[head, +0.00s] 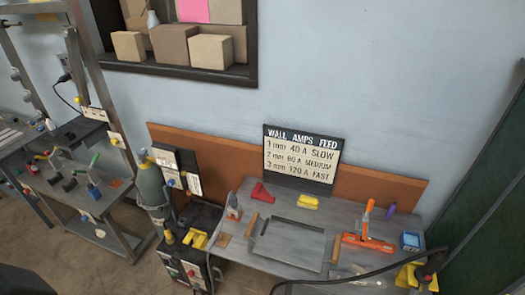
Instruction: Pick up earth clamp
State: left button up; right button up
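No part that I can name for certain as the earth clamp stands out in the head view. An orange clamp-like tool (368,240) with an upright orange handle lies on the right half of the grey worktable (238,255). A yellow and dark item (408,276) sits at the table's right front corner, where a black cable (345,278) ends or passes; it is too small to tell what it is. Neither of my grippers shows in this view.
A sign board (302,158) stands at the table's back. A red angled piece (262,193), a yellow block (308,203) and a small blue-screened box (411,241) are on the table. A welding machine (188,272) and a grey gas cylinder (152,187) stand left of it.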

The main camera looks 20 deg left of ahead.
aim_at(234, 208)
jog(key=u, duration=0.75)
